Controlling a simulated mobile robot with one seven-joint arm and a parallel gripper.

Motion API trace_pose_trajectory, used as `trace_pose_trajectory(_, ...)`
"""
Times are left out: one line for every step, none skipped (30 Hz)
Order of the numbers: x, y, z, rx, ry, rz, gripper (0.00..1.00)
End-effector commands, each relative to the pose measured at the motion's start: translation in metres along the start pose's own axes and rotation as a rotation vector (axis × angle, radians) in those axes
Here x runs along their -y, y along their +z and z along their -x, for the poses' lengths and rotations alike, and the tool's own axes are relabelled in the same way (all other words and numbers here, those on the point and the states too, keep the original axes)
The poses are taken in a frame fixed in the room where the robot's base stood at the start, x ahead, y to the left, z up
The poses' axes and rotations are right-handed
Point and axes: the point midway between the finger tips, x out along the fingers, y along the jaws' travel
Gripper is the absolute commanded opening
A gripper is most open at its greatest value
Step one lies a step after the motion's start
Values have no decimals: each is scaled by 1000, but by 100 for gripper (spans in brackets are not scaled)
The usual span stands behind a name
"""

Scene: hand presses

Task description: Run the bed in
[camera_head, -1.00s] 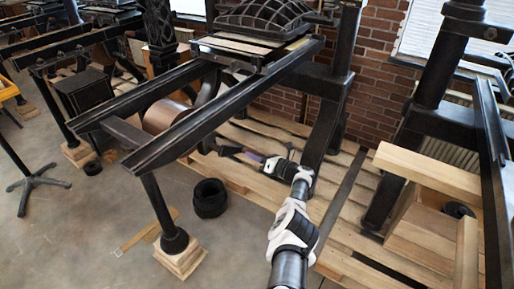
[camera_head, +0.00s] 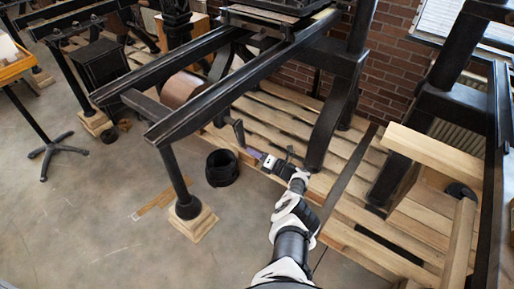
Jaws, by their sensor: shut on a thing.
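The hand press's two dark rails (camera_head: 232,82) run from the lower left up to the bed (camera_head: 262,16), which sits at their far end and is cut by the top of the picture. A dark crank arm (camera_head: 239,134) hangs below the near rail and ends in a brownish grip (camera_head: 253,153). My gripper (camera_head: 262,159) is shut on the crank's grip, low beside the press. Its fingertips are small and partly hidden. A copper-brown drum (camera_head: 182,89) lies between the rails.
A black ring-shaped stack (camera_head: 222,168) stands on the floor near the front leg on its wood block (camera_head: 190,225). Wooden pallets (camera_head: 345,160) lie under the press. Another press frame with timber beams (camera_head: 435,158) stands at right. The grey floor at lower left is open.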

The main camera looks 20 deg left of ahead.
Motion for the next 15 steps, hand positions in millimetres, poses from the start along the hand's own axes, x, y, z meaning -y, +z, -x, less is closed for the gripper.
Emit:
trace_pose_trajectory(-4, 2, 1, 4, 2, -20, 0)
trace_pose_trajectory(-4, 2, 1, 4, 2, -34, 0)
trace_pose_trajectory(-4, 0, 1, 4, 2, -49, 0)
trace_pose_trajectory(-5, 0, 1, 4, 2, -60, 0)
trace_pose_trajectory(-5, -1, 1, 4, 2, -71, 0)
trace_pose_trajectory(-5, -1, 1, 4, 2, -82, 0)
trace_pose_trajectory(-6, -2, 1, 5, 3, -89, 0)
trace_pose_trajectory(-6, -1, 1, 6, 3, -96, 0)
trace_pose_trajectory(-6, -1, 1, 6, 3, -103, 0)
trace_pose_trajectory(-6, -1, 1, 7, 3, -108, 0)
trace_pose_trajectory(-6, -2, 1, 7, 3, -112, 0)
trace_pose_trajectory(-6, -2, 1, 7, 3, -116, 0)
trace_pose_trajectory(-6, -1, 1, 8, 3, -118, 0)
trace_pose_trajectory(-6, -1, 1, 8, 3, -119, 0)
trace_pose_trajectory(-6, -1, 1, 9, 3, -120, 0)
